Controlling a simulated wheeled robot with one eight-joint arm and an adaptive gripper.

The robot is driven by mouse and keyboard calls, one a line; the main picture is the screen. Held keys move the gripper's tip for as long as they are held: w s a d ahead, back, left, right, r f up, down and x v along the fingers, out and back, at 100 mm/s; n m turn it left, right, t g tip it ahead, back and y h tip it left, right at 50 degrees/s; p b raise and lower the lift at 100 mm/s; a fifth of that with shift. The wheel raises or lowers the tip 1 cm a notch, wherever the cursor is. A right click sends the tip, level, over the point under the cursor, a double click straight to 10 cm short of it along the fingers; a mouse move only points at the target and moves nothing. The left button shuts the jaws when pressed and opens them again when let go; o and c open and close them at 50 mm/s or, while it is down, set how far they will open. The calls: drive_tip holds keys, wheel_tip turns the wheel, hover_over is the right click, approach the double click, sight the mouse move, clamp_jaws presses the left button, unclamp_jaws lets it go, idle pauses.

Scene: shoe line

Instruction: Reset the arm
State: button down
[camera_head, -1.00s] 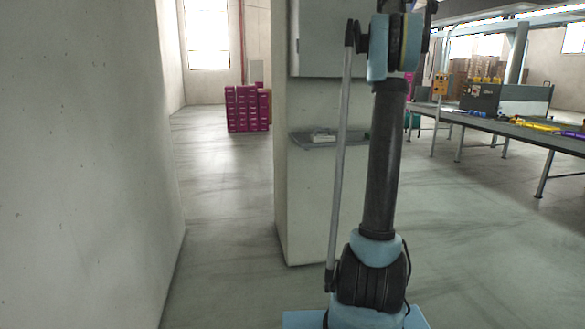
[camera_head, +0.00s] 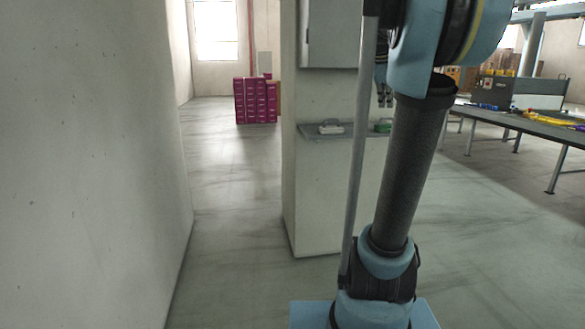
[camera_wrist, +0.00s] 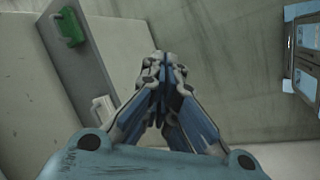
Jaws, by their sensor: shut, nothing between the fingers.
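My gripper (camera_wrist: 162,72) is in the middle of the wrist view, its fingers together with nothing between them. In the head view a small part of my gripper (camera_head: 385,98) shows behind my arm, in front of the pillar and above the shelf. My arm is bent, with its upper joint at the top right of the head view.
A grey shelf (camera_head: 352,136) on the pillar (camera_head: 305,205) carries a white item (camera_head: 331,128) and a green item (camera_head: 382,126). Pink boxes (camera_head: 255,100) stand at the back. A long table (camera_head: 545,126) is at right. A wall (camera_head: 90,170) fills the left.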

drive_tip(key=s+a+f+m+y, duration=0.1)
drive_tip(key=s+a+f+m, duration=0.3)
drive_tip(key=s+f, duration=0.6)
drive_tip(key=s+a+f+m+g+y, duration=0.1)
drive_tip(key=s+a+f+m, duration=0.3)
drive_tip(key=s+f, duration=0.6)
drive_tip(key=s+a+f+m+g+y, duration=0.1)
drive_tip(key=s+a+f+m, duration=0.3)
drive_tip(key=s+f, duration=0.6)
wheel_tip(320, 180, down, 6)
drive_tip(key=shift+s+a+r, duration=0.15)
drive_tip(key=shift+s+a, duration=0.1)
drive_tip(key=shift+a, duration=0.55)
drive_tip(key=shift+w+f, duration=0.2)
drive_tip(key=shift+w, duration=0.25)
drive_tip(key=shift+a, duration=0.1)
